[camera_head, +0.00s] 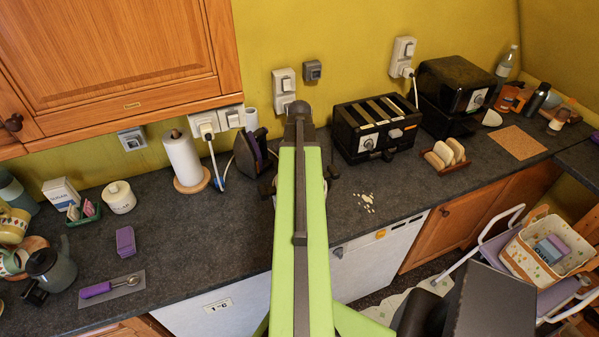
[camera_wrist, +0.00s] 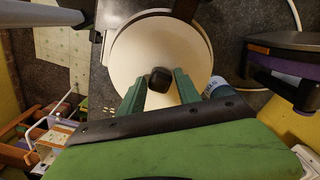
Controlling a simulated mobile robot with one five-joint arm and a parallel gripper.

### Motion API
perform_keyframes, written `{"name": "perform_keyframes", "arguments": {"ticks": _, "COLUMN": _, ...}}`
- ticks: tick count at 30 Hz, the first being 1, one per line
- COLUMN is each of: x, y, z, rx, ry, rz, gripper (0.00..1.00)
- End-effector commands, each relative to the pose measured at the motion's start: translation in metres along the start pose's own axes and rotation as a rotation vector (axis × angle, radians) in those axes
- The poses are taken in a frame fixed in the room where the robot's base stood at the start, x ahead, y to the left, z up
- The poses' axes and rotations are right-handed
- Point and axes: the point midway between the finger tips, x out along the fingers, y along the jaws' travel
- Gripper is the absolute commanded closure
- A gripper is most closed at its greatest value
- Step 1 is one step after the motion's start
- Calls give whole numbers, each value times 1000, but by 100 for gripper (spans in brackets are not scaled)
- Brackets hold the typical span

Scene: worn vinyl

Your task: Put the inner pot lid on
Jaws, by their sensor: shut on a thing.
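In the wrist view a round cream lid (camera_wrist: 140,45) with a dark knob (camera_wrist: 160,78) fills the upper middle. My gripper (camera_wrist: 160,84) has its two green fingers on either side of the knob and is shut on it. The lid looks roughly face-on to the wrist camera. It hides whatever lies beneath it, so I cannot tell whether it rests on the inner pot. Dark parts show at the lid's edge.
The dark worktop (camera_head: 210,235) carries a paper towel roll (camera_head: 183,160) and a dark iron-like thing (camera_head: 251,153) left of my arm. A black toaster (camera_head: 376,128) and toast rack (camera_head: 444,157) stand to the right. Pale crumbs (camera_head: 363,202) lie nearby.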

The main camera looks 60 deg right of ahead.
Motion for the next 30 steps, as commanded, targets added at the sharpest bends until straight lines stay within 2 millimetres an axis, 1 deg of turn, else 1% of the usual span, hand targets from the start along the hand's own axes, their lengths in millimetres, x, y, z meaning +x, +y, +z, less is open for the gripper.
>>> {"name": "perform_keyframes", "arguments": {"ticks": 1, "x": 0, "y": 0, "z": 0, "rx": 0, "ry": 0, "rz": 0, "gripper": 99}}
{"name": "perform_keyframes", "arguments": {"ticks": 2, "x": 0, "y": 0, "z": 0, "rx": 0, "ry": 0, "rz": 0, "gripper": 59}}
{"name": "perform_keyframes", "arguments": {"ticks": 7, "x": 0, "y": 0, "z": 0, "rx": 0, "ry": 0, "rz": 0, "gripper": 37}}
{"name": "perform_keyframes", "arguments": {"ticks": 8, "x": 0, "y": 0, "z": 0, "rx": 0, "ry": 0, "rz": 0, "gripper": 35}}
{"name": "perform_keyframes", "arguments": {"ticks": 16, "x": 0, "y": 0, "z": 0, "rx": 0, "ry": 0, "rz": 0, "gripper": 35}}
{"name": "perform_keyframes", "arguments": {"ticks": 20, "x": -7, "y": 0, "z": 0, "rx": 0, "ry": 0, "rz": 0, "gripper": 35}}
{"name": "perform_keyframes", "arguments": {"ticks": 23, "x": -19, "y": 0, "z": 0, "rx": 0, "ry": 0, "rz": 0, "gripper": 35}}
{"name": "perform_keyframes", "arguments": {"ticks": 26, "x": -37, "y": 0, "z": 0, "rx": 0, "ry": 0, "rz": 0, "gripper": 35}}
{"name": "perform_keyframes", "arguments": {"ticks": 30, "x": -69, "y": 0, "z": 0, "rx": 0, "ry": 0, "rz": 0, "gripper": 35}}
